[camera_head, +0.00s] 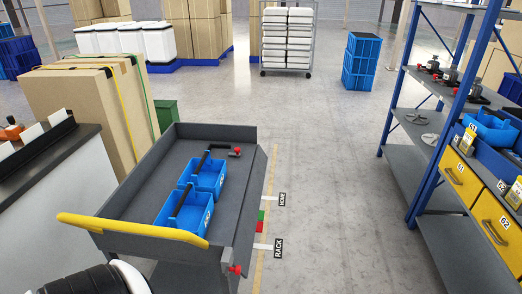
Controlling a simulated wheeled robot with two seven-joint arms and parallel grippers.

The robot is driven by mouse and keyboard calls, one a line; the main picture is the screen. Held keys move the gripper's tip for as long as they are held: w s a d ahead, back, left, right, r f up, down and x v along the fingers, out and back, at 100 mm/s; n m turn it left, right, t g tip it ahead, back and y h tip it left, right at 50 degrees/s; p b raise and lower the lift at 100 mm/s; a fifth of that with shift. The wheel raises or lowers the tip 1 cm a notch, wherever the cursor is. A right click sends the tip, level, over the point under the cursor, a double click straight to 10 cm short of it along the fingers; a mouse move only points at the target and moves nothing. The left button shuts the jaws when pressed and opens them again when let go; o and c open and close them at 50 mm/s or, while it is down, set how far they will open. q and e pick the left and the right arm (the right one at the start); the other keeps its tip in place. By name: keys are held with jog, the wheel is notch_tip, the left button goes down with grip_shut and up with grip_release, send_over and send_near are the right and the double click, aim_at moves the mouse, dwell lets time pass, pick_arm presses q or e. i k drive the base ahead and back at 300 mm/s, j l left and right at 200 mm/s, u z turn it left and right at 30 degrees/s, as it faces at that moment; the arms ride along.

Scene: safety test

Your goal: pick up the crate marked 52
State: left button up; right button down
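Two small blue crates stand one behind the other in the grey cart (135,195). The nearer crate (170,213) and the farther crate (207,176) each have a black upright handle and a pale mark on the side, too small to read. Another blue crate (490,131) stands on the blue-framed shelf at the right edge, with its number not readable. I cannot tell which crate is marked 52. Neither of my grippers shows; a black and white part at the bottom left looks like my own arm.
The cart has a yellow handle (130,229) on its near side. Yellow drawers (464,177) sit in the right-hand rack (412,160). A counter (45,165) and large carton (85,105) stand left. Floor (325,190) between cart and rack is clear, with RACK and HOME labels.

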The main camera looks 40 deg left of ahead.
aim_at(207, 174)
jog(key=i+l, duration=0.1)
jog(key=i, duration=0.4)
jog(key=i+l+u, duration=0.1)
jog(key=i, duration=0.45)
jog(key=i+u, duration=0.25)
jog(key=u, duration=0.2)
jog(key=i+u, duration=0.25)
jog(key=u, duration=0.15)
jog(key=i+l+u, duration=0.1)
jog(key=i+u, duration=0.15)
jog(key=u, duration=0.2)
jog(key=i+l+u, duration=0.2)
jog(key=u, duration=0.2)
